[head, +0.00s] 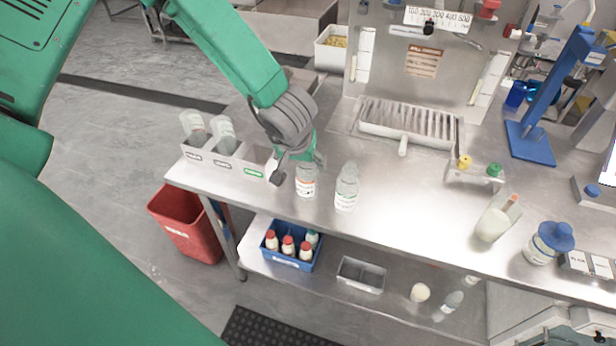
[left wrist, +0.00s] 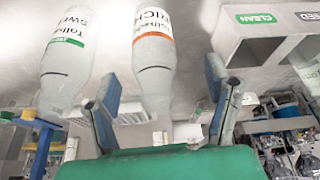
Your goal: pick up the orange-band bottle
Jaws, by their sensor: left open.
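The orange-band bottle (head: 306,184) stands upright on the steel bench near its front edge. In the left wrist view the orange-band bottle (left wrist: 153,65) appears upside down, between the finger lines. My left gripper (head: 299,163) is open at its upper part, and no finger clearly touches it. In the left wrist view the open left gripper (left wrist: 158,95) has one finger on each side of the bottle. A green-band bottle (head: 346,190) stands just to the right; it also shows in the left wrist view (left wrist: 66,62). My right gripper is not seen.
A grey bin row (head: 228,161) with clear bottles in it stands close to the left, with a green CLEAN label (left wrist: 257,18). A drying rack (head: 405,122) is behind. A blue crate (head: 292,262) sits on the lower shelf. The bench middle is free.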

